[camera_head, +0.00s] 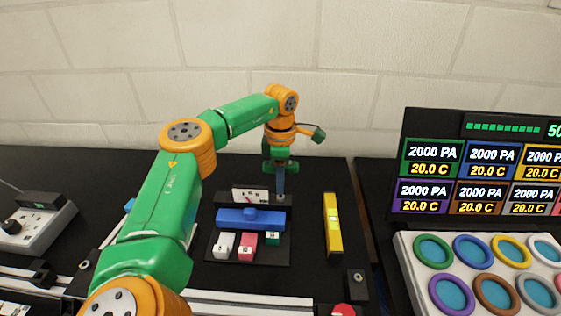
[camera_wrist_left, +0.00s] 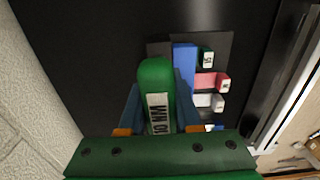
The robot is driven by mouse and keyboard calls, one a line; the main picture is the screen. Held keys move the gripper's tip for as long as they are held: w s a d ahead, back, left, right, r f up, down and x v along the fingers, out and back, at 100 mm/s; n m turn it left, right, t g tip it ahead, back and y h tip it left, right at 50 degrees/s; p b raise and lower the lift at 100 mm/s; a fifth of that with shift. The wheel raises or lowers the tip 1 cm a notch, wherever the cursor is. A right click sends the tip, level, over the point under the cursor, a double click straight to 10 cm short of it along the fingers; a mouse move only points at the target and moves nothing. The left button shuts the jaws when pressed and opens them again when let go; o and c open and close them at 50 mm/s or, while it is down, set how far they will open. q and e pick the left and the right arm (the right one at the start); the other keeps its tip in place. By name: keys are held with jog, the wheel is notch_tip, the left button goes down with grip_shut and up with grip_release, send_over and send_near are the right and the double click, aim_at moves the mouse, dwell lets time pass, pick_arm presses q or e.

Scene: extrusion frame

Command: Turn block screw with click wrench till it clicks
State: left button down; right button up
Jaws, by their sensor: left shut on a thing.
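My left gripper (camera_head: 281,183) points down over the back right of a dark plate (camera_head: 222,256) on the black table. In the left wrist view its blue fingers (camera_wrist_left: 158,112) stand on both sides of a green handle labelled "10 NM" (camera_wrist_left: 155,78), apparently the click wrench, and are shut on it. The handle lies beside a long blue block (camera_head: 240,222), also seen in the left wrist view (camera_wrist_left: 184,62). I cannot tell whether the wrench touches anything below. I cannot make out the block screw. My right gripper is out of view.
Small white (camera_head: 222,246), pink (camera_head: 246,248) and green (camera_head: 272,239) labelled blocks sit along the blue block's front. A yellow level (camera_head: 333,224) lies to the right. A panel with coloured rings (camera_head: 474,250) and a display (camera_head: 480,165) stand at the right. A wall is behind.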

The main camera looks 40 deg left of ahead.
pick_arm(q)
jog(key=shift+p, duration=0.4)
jog(key=shift+m, duration=0.5)
jog(key=shift+p, duration=0.4)
jog(key=shift+m+p, duration=0.65)
jog(key=shift+m, duration=0.25)
jog(key=shift+n+p, duration=0.45)
jog(key=shift+n, duration=0.55)
